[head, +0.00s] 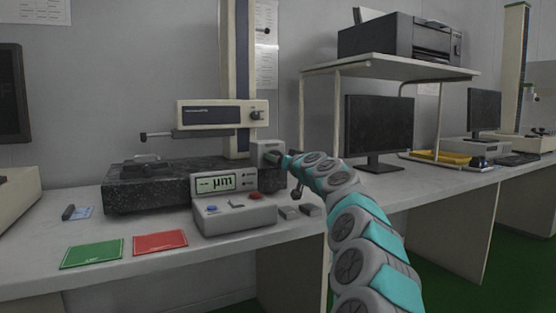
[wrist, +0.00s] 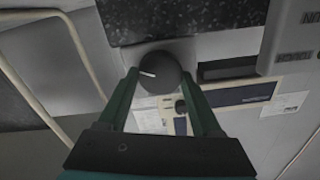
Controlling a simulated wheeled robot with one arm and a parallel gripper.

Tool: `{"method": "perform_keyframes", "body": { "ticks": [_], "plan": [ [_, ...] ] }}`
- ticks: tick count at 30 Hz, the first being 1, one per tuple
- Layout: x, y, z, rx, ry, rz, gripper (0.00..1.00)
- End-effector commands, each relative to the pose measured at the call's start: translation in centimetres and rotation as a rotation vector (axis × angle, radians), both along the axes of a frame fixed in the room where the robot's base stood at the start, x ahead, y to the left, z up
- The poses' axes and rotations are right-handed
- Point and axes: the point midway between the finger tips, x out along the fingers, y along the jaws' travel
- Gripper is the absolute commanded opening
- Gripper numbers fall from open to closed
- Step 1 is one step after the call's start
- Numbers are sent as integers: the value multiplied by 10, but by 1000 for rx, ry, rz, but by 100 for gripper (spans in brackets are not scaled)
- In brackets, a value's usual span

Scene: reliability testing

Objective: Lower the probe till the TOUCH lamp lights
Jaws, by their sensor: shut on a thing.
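The probe (head: 165,135) is a thin dark horizontal arm with a small tip at its left end, under the cream drive unit (head: 190,113). Its tip is above a small part (head: 143,164) on the black granite base (head: 150,190), with a visible gap. My gripper (head: 285,160) is at the right end of the base, beside a small grey box (head: 267,152). In the wrist view its green fingers are shut around a round dark knob (wrist: 158,73) with a white pointer line.
A control box (head: 235,215) with a "µm" display (head: 221,183) stands in front of the base. Green (head: 92,254) and red (head: 160,243) mats lie at the bench's front left. Small grey blocks (head: 300,211) lie near my arm. A monitor (head: 379,127) stands to the right.

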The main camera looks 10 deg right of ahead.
Motion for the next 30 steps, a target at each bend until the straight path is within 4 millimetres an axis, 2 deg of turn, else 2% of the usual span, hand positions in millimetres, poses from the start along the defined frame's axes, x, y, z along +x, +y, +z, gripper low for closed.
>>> {"method": "perform_keyframes", "body": {
  "ticks": [1, 11, 20, 30],
  "plan": [
    [0, 0, 0, 0, 0, 0, 47],
    [0, 0, 0, 0, 0, 0, 11],
    [0, 0, 0, 37, 13, 0, 10],
    [0, -1, -1, 249, 83, 0, 11]
  ]
}}
